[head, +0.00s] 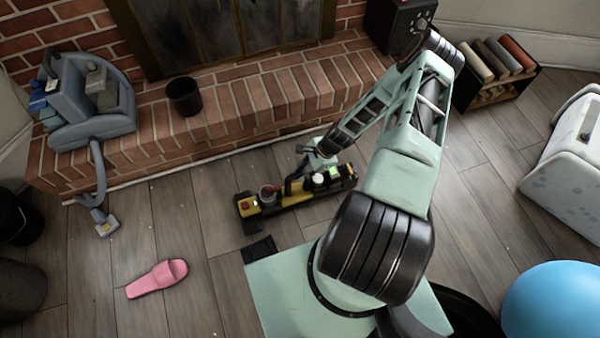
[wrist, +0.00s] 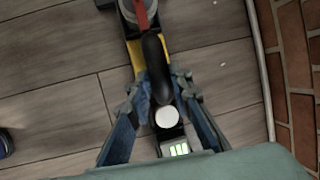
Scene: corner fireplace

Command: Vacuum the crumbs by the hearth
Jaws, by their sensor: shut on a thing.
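A yellow-and-black handheld vacuum (head: 248,205) lies low at the floor in front of the brick hearth (head: 235,108). In the wrist view its black handle (wrist: 153,62) runs between my fingers, with a white round button and a green-lit display (wrist: 180,149) behind it. My gripper (wrist: 161,88) is shut on this handle; in the head view my gripper (head: 318,160) is partly hidden by my arm. Small pale crumbs (wrist: 222,72) lie on the floorboards between the vacuum and the hearth edge. I cannot tell whether the vacuum touches the floor.
A grey-blue cleaner (head: 92,120) stands on the hearth at left, its hose hanging to a floor nozzle (head: 107,226). A black bin (head: 184,97) is on the hearth. A pink slipper (head: 157,279), blue ball (head: 552,303), pale carrier (head: 568,165) and low rack (head: 494,88) stand around.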

